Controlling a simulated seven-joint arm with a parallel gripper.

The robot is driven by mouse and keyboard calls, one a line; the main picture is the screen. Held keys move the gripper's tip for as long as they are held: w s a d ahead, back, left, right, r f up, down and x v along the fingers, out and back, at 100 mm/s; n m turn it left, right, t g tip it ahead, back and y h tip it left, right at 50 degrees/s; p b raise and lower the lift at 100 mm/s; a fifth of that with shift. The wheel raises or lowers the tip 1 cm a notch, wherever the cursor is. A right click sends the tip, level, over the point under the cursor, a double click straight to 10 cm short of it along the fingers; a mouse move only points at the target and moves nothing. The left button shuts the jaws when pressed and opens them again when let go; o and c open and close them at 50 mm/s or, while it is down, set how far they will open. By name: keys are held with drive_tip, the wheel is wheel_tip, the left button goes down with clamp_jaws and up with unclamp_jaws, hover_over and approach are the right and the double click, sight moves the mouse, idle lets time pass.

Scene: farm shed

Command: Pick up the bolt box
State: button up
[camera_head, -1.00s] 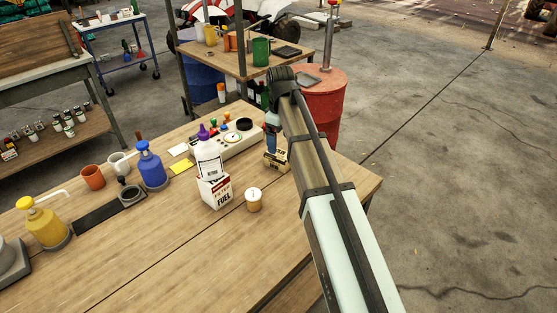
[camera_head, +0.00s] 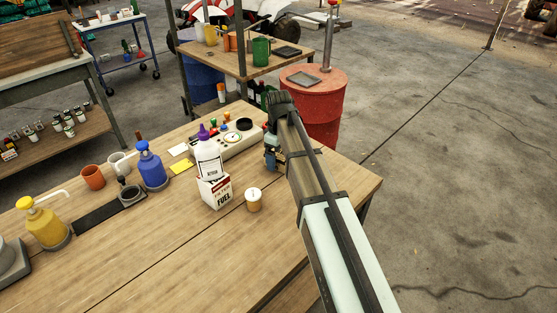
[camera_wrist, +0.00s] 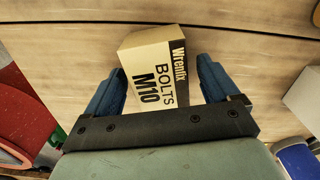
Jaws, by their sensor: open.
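The bolt box (camera_wrist: 158,72) is a small tan carton with a black band, marked "Wrenfix BOLTS M10". In the wrist view it sits on the wooden workbench (camera_wrist: 60,40), between the two blue fingers of my gripper (camera_wrist: 160,88). The fingers are open, one on each side of the box, with a narrow gap showing at least at the right. In the head view my gripper (camera_head: 271,155) is low over the bench near its far right edge, and my arm and gripper hide the box there.
A small lidded cup (camera_head: 253,200) and a white control panel (camera_head: 230,143) are close by. A red drum (camera_head: 318,100) stands beyond the bench. The front right bench top is clear.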

drive_tip(key=shift+c, duration=0.3)
drive_tip(key=c, duration=1.3)
drive_tip(key=shift+r, duration=0.1)
